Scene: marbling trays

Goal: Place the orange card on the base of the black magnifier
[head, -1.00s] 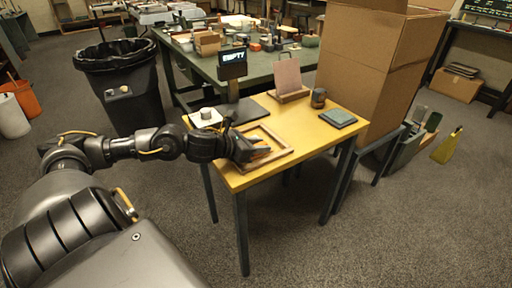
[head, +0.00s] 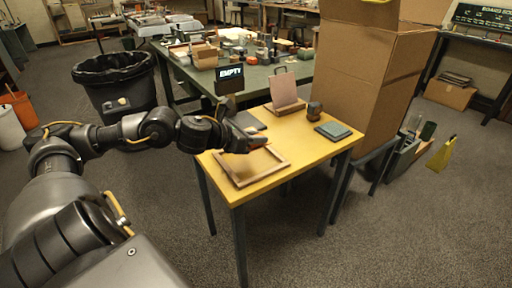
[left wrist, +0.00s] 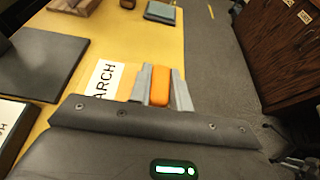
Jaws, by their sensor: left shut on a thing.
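My left gripper (head: 245,143) is shut on the orange card (head: 259,143) above the yellow table, just beyond the wooden frame. In the left wrist view the grey fingertips (left wrist: 152,87) sit against the orange card (left wrist: 181,92). My right gripper is not in view.
A white piece lettered "ARCH" (left wrist: 103,78) shows beside the fingers; I cannot tell what it rests on. A wooden frame (head: 263,179) lies at the near left. A wooden stand (head: 286,108), dark cylinder (head: 314,110) and green pad (head: 333,131) stand farther right. The table's middle is clear.

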